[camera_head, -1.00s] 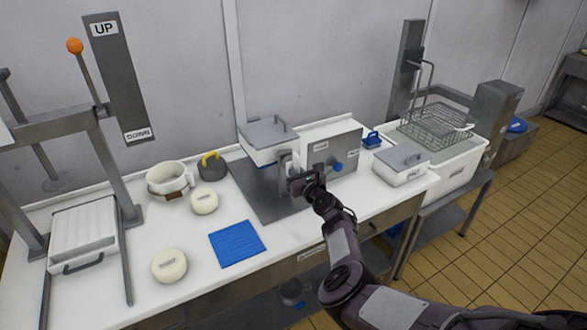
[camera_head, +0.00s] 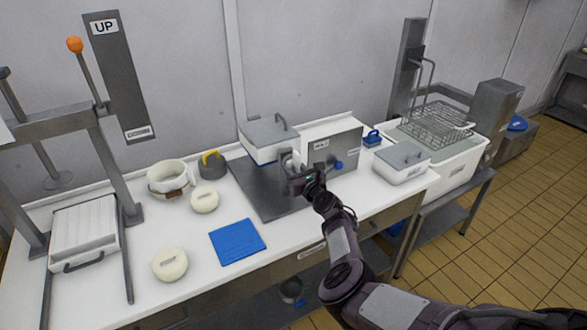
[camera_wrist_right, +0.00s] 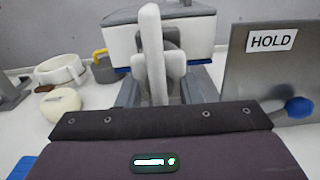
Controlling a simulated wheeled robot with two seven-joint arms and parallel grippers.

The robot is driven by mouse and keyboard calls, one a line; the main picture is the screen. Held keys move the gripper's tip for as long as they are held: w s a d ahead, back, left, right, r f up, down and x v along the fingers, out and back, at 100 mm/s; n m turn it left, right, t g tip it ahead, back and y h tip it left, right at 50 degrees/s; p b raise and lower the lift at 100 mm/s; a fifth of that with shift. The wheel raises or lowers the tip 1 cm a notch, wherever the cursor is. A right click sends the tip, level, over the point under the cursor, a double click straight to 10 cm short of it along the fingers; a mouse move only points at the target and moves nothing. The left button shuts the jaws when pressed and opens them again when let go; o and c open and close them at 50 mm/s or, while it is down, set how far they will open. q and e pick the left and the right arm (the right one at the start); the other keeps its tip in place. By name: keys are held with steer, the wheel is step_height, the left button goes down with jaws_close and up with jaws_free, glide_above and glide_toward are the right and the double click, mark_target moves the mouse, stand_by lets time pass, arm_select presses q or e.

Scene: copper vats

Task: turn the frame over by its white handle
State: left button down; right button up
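A wire frame (camera_head: 440,122) with a small white handle (camera_head: 466,127) at its right edge sits over the white tub on the right. My right gripper (camera_head: 289,160) is far to its left, at the front of the grey plate, between a lidded white box and an upright grey panel. In the right wrist view, pale upright finger-like pieces (camera_wrist_right: 162,60) stand close together beyond my dark wrist body. Whether they hold anything is hidden. The wire frame is out of the right wrist view. My left gripper is not in view.
The lidded box (camera_head: 266,142) stands behind the gripper. The panel (camera_head: 335,155), marked HOLD in the right wrist view (camera_wrist_right: 270,75), has a blue knob (camera_head: 338,166). A small lidded white box (camera_head: 402,165) stands before the tub (camera_head: 460,168). A blue mat (camera_head: 238,242) lies left.

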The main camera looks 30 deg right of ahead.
steer(key=s+p, duration=0.1)
steer(key=s, duration=0.7)
steer(key=shift+d, duration=0.15)
steer(key=shift+w, duration=0.1)
